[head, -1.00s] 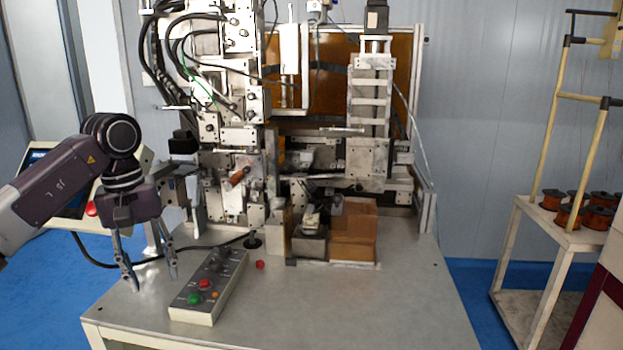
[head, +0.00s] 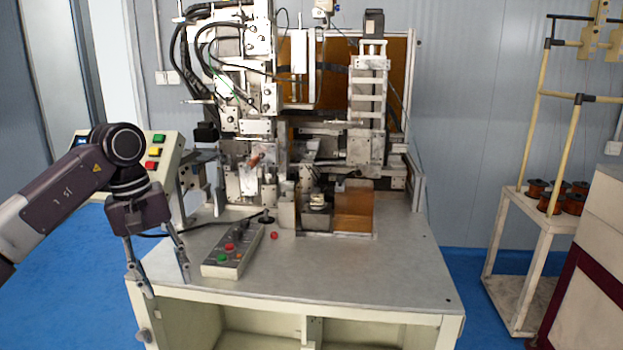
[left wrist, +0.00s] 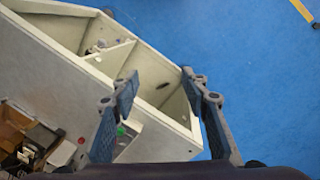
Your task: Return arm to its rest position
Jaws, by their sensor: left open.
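My left gripper (head: 168,288) hangs fingers-down at the left front corner of the machine table (head: 330,275) in the head view. It is open, with nothing between its fingers. In the left wrist view its two fingers (left wrist: 160,100) are spread apart above the table's edge and open shelf compartments. The button box (head: 233,250) with red and green buttons lies on the tabletop, to the right of the gripper in the head view and apart from it. My right gripper is in neither view.
The coil winder (head: 370,110) stands at the back of the table. A tilted control panel (head: 160,152) is behind my left arm. A trolley with copper spools (head: 537,188) stands at right. Blue floor (head: 80,300) is clear at left.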

